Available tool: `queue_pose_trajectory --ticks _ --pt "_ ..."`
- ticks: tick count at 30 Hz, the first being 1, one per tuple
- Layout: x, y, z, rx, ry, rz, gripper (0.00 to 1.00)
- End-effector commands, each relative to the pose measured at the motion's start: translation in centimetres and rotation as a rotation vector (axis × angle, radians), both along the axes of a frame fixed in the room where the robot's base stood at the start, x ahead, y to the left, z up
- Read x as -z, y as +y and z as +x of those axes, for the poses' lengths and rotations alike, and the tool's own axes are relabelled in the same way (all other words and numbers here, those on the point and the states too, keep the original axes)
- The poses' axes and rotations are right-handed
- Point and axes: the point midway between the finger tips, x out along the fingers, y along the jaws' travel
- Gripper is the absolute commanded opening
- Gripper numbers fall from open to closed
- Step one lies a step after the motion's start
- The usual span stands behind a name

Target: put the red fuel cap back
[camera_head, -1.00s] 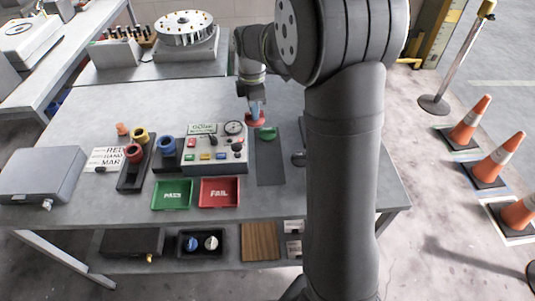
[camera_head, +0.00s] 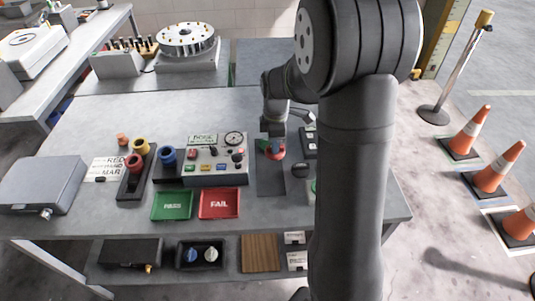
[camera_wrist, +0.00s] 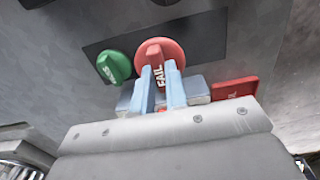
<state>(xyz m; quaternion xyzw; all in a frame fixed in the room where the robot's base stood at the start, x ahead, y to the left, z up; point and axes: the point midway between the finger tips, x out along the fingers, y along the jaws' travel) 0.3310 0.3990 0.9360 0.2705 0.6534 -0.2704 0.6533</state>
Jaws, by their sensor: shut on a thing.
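A round red cap (camera_head: 267,145) is between the fingers of my gripper (camera_head: 273,134) at the back end of a dark strip (camera_head: 270,182) on the bench. In the wrist view the red cap (camera_wrist: 158,48) carries white lettering that reads FAIL, and my gripper's two pale blue fingers (camera_wrist: 161,80) are shut on it. A green round piece (camera_head: 278,154) with white lettering is close beside it; it also shows in the wrist view (camera_wrist: 114,66). I cannot tell whether the red cap touches the strip.
A control box (camera_head: 215,163) with a gauge stands left of the strip. Green (camera_head: 172,205) and red (camera_head: 219,203) trays lie in front. Red (camera_head: 134,162), yellow (camera_head: 140,145) and blue (camera_head: 168,156) ringed pieces stand further left. A dark round piece (camera_head: 300,171) is right.

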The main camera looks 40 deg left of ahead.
Motion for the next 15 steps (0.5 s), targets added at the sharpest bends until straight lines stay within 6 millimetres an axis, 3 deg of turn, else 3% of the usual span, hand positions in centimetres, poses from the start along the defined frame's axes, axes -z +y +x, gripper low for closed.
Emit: queue_pose_trajectory --ticks 6,11,15 --pt "1.4 2.2 -0.9 0.0 0.001 -0.001 0.0" --pt "2.6 2.3 -0.9 0.001 0.001 -0.001 0.0" --pt "4.8 2.2 -0.9 0.001 0.001 -0.003 0.0"
